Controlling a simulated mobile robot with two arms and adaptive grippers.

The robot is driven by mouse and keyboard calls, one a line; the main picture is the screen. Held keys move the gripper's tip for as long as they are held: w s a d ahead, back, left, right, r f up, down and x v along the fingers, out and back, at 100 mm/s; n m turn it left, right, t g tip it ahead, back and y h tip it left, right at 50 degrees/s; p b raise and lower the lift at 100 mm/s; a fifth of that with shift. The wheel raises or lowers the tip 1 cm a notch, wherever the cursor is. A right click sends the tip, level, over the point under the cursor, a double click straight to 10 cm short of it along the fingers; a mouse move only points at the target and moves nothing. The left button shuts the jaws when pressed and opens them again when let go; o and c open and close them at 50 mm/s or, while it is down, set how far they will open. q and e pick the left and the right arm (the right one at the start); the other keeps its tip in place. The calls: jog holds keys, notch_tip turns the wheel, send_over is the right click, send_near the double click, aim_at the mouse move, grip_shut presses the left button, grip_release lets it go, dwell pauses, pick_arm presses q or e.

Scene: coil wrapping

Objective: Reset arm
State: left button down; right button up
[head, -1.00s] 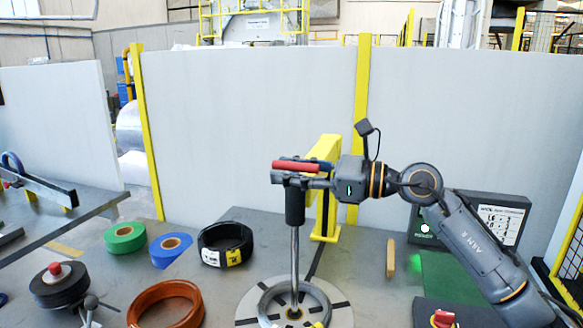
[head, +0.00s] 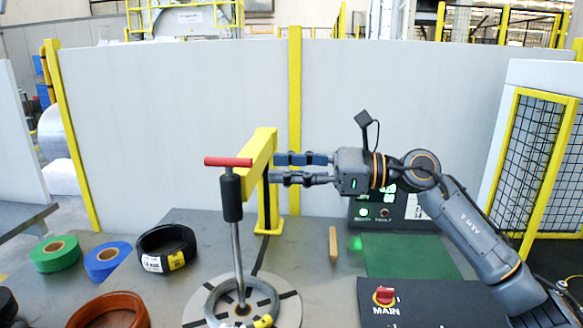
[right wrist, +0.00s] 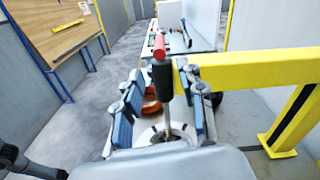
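My right gripper (head: 300,168) points left in the head view, level with the upper part of a tall lever. Its two blue-padded fingers are spread apart with nothing between them. The lever has a red crossbar (head: 228,162) on top, a black grip (head: 231,198) and a thin metal rod standing on a round plate. The gripper is to the right of the lever, apart from it. In the right wrist view the open fingers (right wrist: 165,112) frame the black grip (right wrist: 162,80) ahead of them. My left gripper is in neither view.
A yellow post with an arm (head: 265,180) stands behind the lever. A grey coil (head: 262,295) lies on the round plate. Green tape (head: 55,254), blue tape (head: 107,261), a black coil (head: 165,246) and an orange coil (head: 110,311) lie left. A red MAIN switch (head: 384,296) is at front right.

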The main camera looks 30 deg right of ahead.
jog(key=shift+s+d, duration=0.25)
jog(key=shift+d, duration=0.05)
jog(key=shift+r, duration=0.1)
